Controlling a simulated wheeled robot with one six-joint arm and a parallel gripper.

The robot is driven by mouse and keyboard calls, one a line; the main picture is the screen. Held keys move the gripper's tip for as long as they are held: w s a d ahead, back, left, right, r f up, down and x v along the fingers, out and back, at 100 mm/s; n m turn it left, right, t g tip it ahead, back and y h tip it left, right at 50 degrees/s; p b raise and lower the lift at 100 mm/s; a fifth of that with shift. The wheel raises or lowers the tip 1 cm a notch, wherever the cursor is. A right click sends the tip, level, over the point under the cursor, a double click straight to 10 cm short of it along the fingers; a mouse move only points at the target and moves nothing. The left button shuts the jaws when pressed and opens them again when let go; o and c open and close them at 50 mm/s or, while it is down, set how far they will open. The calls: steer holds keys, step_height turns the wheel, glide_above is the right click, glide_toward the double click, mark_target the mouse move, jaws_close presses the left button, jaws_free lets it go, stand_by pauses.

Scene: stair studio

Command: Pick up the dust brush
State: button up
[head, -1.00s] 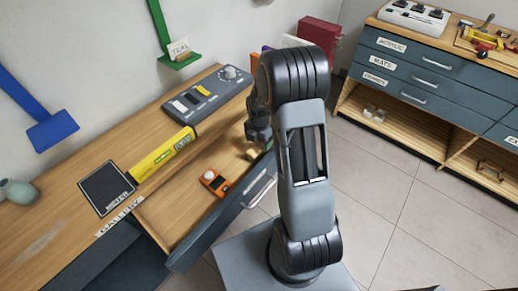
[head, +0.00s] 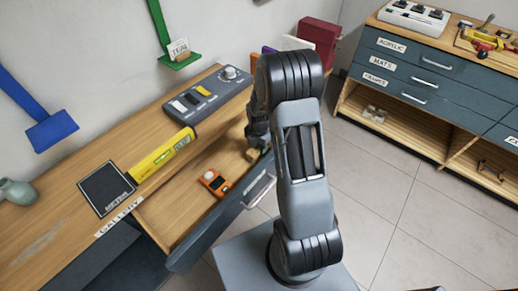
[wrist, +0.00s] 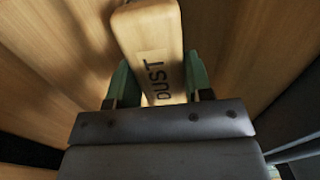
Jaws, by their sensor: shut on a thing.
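The dust brush (wrist: 148,35) has a pale wooden handle lettered DUST and fills the upper middle of the wrist view. My gripper (wrist: 158,85) has its two green fingers on either side of the handle and is shut on it. In the head view the brush (head: 253,154) is a small tan piece below my gripper (head: 260,143), at the far end of the open drawer (head: 185,215). My arm hides part of it. I cannot tell whether the brush is clear of the drawer floor.
An orange device (head: 214,183) lies in the drawer. On the bench are a yellow box (head: 161,155), a dark METRE square (head: 106,189), and a grey control panel (head: 200,98). A drawer cabinet (head: 430,85) stands at right, with open tiled floor before it.

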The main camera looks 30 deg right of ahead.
steer(key=shift+c, duration=0.7)
steer(key=shift+r, duration=0.1)
step_height(320, 180, up, 10)
steer(key=shift+f+p, duration=0.1)
steer(key=shift+p, duration=0.4)
